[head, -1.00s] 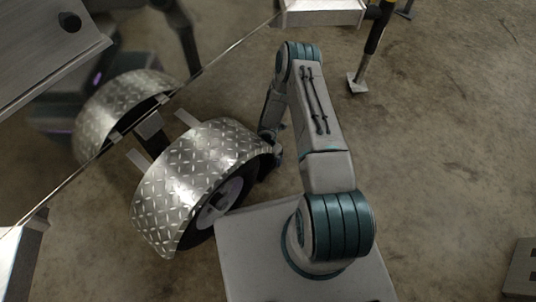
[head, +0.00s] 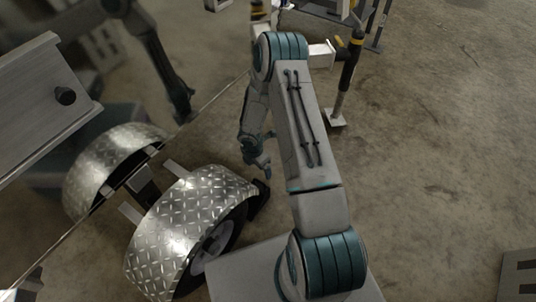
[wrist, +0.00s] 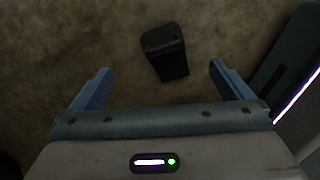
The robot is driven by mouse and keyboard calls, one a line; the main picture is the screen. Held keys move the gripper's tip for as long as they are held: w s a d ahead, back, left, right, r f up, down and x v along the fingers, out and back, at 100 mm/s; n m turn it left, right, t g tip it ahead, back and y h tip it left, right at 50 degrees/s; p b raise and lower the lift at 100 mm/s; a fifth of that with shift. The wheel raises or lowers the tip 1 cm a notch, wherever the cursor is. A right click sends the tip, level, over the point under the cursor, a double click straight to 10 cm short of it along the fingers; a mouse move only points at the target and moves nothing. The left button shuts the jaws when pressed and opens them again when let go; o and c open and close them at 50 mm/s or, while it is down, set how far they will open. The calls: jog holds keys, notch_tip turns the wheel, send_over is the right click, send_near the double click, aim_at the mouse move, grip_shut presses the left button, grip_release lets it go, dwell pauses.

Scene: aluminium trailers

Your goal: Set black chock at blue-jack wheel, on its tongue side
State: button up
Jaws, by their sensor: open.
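The black chock (head: 258,196) lies on the floor at the far right end of a trailer wheel (head: 220,238), under a diamond-plate fender (head: 185,225). It looks close against the tyre, but I cannot tell if they touch. In the wrist view the chock (wrist: 166,52) lies on the floor ahead, between the lines of my blue fingers and apart from both. My gripper (wrist: 159,67) is open and empty. In the head view my gripper (head: 262,170) hangs just above the chock. The jack (head: 345,75) beyond is black with a yellow band; I see no blue on it.
The trailer's shiny side wall (head: 130,120) rises on the left and mirrors the fender and my arm. An aluminium beam (head: 45,85) juts in at upper left. A grey slotted block (head: 518,275) stands at lower right.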

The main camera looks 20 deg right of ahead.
jog(key=s+d+r+m+h, duration=0.15)
jog(key=r+m, duration=0.35)
jog(key=r, duration=0.8)
jog(key=s+d+r+m, duration=0.25)
jog(key=r+m, duration=0.35)
jog(key=r, duration=0.7)
jog(key=s+a+r+m+y, duration=0.1)
jog(key=s+a+r+m, duration=0.2)
jog(key=s+r+m, duration=0.2)
jog(key=s+a+r+m+y, duration=0.1)
jog(key=s+a+r+m, duration=0.2)
jog(key=s+r+m, duration=0.3)
jog(key=shift+s+a+r+t+y, duration=0.4)
jog(key=shift+s+r, duration=1.55)
jog(key=shift+s, duration=1.95)
jog(key=shift+d, duration=0.1)
